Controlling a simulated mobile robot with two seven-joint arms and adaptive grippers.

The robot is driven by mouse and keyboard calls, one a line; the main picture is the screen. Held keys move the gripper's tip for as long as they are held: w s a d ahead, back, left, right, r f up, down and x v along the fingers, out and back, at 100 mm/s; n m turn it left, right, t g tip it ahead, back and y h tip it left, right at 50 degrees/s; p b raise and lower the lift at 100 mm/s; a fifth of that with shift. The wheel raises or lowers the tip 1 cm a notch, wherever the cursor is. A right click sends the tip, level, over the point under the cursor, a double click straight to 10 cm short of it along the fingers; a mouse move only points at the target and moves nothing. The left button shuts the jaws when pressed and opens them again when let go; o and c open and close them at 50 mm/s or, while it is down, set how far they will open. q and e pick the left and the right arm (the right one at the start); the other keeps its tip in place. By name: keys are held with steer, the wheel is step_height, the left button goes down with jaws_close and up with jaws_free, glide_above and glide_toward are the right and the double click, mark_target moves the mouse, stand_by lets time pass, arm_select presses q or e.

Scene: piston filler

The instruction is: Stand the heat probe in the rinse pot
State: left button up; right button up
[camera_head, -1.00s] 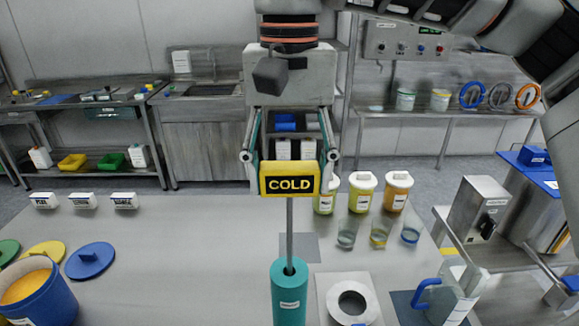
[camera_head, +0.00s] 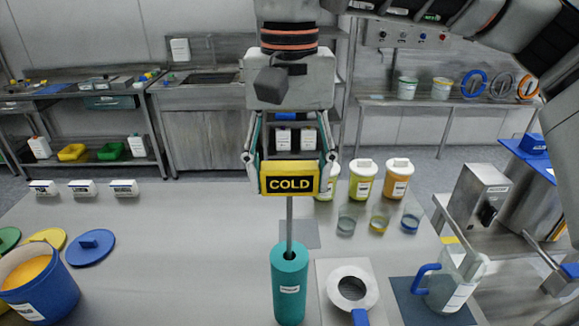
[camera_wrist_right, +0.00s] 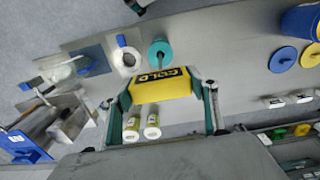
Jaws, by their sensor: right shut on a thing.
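The heat probe (camera_head: 290,182) has a yellow head with a black panel reading COLD and a thin grey rod pointing straight down. My right gripper (camera_head: 291,172) is shut on its head, which also shows in the right wrist view (camera_wrist_right: 161,88). The rod runs down to the hole in the top of an upright teal cylinder (camera_head: 289,288); its lower end is hidden there.
A clear jug (camera_head: 449,290) with a blue handle stands on a dark mat at right. Glasses (camera_head: 380,222) and lidded jars (camera_head: 398,178) stand behind. A blue tub (camera_head: 38,284) and lids are at left. The table between tub and cylinder is clear.

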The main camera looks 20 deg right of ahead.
mark_target(289, 201)
steer(key=shift+f+b, duration=0.3)
steer(key=shift+f, duration=0.7)
steer(key=shift+f+b, duration=0.55)
steer(key=shift+f, duration=1)
